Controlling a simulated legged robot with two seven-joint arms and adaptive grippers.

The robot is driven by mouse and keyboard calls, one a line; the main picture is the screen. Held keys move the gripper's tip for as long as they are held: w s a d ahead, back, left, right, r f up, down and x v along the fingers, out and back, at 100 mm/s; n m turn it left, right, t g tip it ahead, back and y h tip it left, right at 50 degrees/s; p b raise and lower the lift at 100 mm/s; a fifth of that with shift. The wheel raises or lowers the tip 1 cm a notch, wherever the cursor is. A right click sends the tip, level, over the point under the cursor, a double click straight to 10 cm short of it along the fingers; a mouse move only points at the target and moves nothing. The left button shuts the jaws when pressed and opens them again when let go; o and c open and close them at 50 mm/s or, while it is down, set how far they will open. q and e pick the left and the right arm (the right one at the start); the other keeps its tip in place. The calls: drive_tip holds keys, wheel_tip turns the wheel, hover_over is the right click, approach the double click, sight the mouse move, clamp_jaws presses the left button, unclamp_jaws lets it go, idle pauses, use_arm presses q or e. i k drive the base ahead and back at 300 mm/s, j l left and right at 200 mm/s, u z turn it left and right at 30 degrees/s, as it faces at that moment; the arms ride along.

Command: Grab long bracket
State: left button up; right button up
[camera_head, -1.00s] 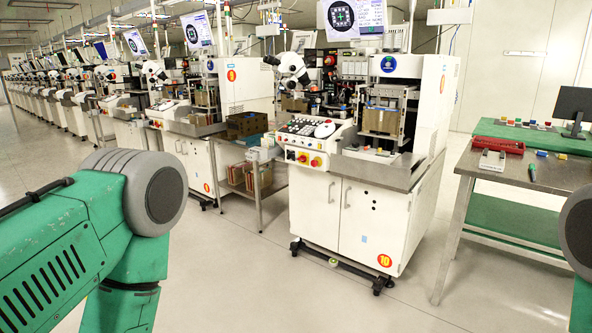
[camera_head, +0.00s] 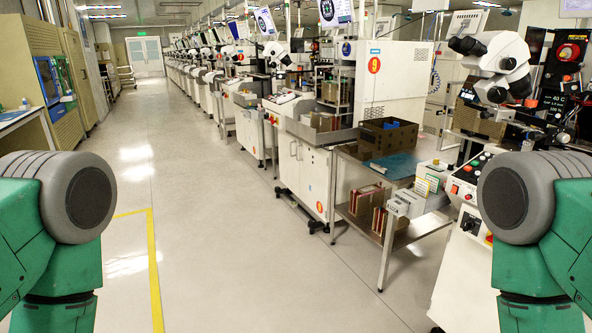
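I cannot pick out the long bracket for certain. Upright brown and reddish slotted pieces (camera_head: 378,217) stand on the lower shelf of a metal side table (camera_head: 345,152), right of centre; they are too small to identify. A dark brown open box (camera_head: 388,136) sits on the table's top. Both my green arms show at the left and right edges, but neither gripper is in view. No arm touches anything here.
A white machine (camera_head: 462,262) with a microscope (camera_head: 497,65) stands close at the right. A row of similar machines (camera_head: 385,85) recedes towards the back. A wide clear floor aisle (camera_head: 200,230) with a yellow line (camera_head: 152,270) lies ahead. Tan cabinets (camera_head: 80,70) stand at the left.

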sight(350, 149)
drive_tip(key=i+j+u, duration=0.2)
drive_tip(key=i+u, duration=0.15)
drive_tip(key=i, duration=0.6)
drive_tip(key=i+u, duration=0.3)
drive_tip(key=i, duration=0.65)
drive_tip(key=i+l+z, duration=0.15)
drive_tip(key=i+z, duration=0.65)
drive_tip(key=z, duration=0.2)
drive_tip(key=i+j+z, duration=0.15)
drive_tip(key=i+z, duration=0.3)
drive_tip(key=i+j+z, duration=0.25)
drive_tip(key=z, duration=0.25)
drive_tip(key=i+j, duration=0.05)
